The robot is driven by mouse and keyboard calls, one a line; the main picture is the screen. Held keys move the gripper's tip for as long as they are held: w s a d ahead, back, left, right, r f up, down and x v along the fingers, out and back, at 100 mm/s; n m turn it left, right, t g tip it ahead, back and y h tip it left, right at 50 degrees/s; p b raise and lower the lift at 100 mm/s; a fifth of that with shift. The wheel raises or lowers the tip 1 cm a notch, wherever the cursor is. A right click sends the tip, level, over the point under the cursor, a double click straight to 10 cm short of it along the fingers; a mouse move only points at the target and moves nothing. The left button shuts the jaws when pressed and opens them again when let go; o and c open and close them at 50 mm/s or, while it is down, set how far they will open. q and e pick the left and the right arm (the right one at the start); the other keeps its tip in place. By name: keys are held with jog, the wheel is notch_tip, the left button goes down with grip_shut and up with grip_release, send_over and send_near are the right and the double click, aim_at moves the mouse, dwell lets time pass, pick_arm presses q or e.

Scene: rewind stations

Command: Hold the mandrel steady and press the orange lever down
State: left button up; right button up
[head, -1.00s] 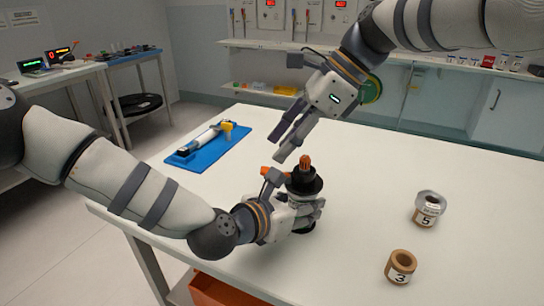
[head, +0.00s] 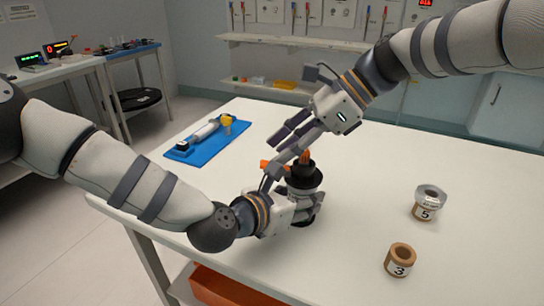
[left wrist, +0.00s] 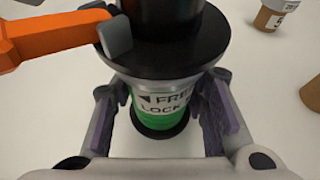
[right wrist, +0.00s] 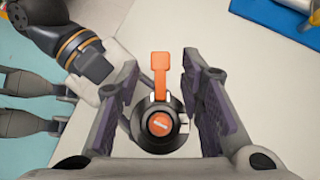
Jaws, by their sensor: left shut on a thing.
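The mandrel (head: 304,175) stands upright on the white table, with a black flange and an orange top. Its green and white body (left wrist: 160,103), with lettering, shows in the left wrist view. My left gripper (head: 308,207) is shut around this body, below the flange. The orange lever (left wrist: 48,35) sticks out sideways from the mandrel's upper part. It also shows in the right wrist view (right wrist: 161,72). My right gripper (right wrist: 162,78) is open, its fingers on either side of the lever with gaps. In the head view, its fingers (head: 277,155) partly hide the lever.
A blue tray (head: 183,153) with a white and yellow tool lies at the table's far left. Two labelled rolls, "5" (head: 427,210) and "3" (head: 399,266), stand to the right. The table's right side is otherwise clear. An orange bin (head: 225,290) is below the table.

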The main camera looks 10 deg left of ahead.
aim_at(266, 163)
jog(key=x, duration=0.3)
jog(key=shift+a+f, duration=0.2)
grip_shut()
jog(key=h, duration=0.1)
jog(key=f+h, duration=0.1)
jog(key=h, duration=0.1)
jog(key=shift+a, duration=0.3)
jog(key=shift+r, duration=0.1)
jog(key=shift+d, duration=0.1)
grip_release()
